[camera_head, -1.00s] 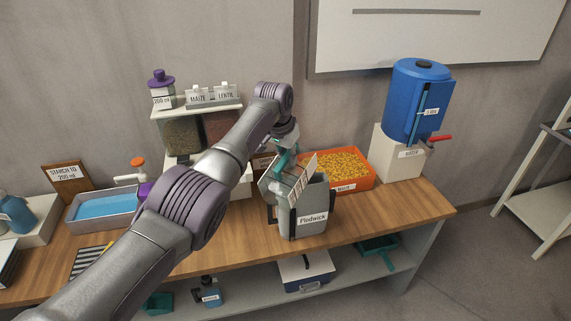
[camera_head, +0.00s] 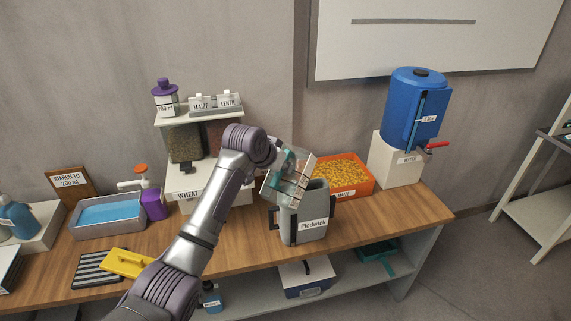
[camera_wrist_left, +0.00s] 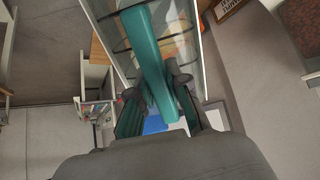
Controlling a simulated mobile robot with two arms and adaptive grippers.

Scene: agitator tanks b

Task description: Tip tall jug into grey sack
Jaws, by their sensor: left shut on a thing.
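The tall jug (camera_head: 299,171) is a clear, boxy vessel with a teal handle (camera_wrist_left: 155,62). It is tilted above the left part of the grey sack's top in the head view and hides part of its opening. The grey sack (camera_head: 291,231) stands upright and open on the bench, with dark side handles and a "Flodwick" label. My left gripper (camera_wrist_left: 158,100) is shut on the jug's handle. Dark lines show on the jug's clear wall in the left wrist view. I cannot tell what is inside the jug or the sack. My right gripper is not in view.
An orange tray (camera_head: 372,184) of yellow grain sits right behind the sack. A blue water drum (camera_head: 405,105) on a white block is further right. Grain dispensers (camera_head: 184,142) stand behind my arm. The wooden bench top (camera_head: 400,215) is clear right of the sack.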

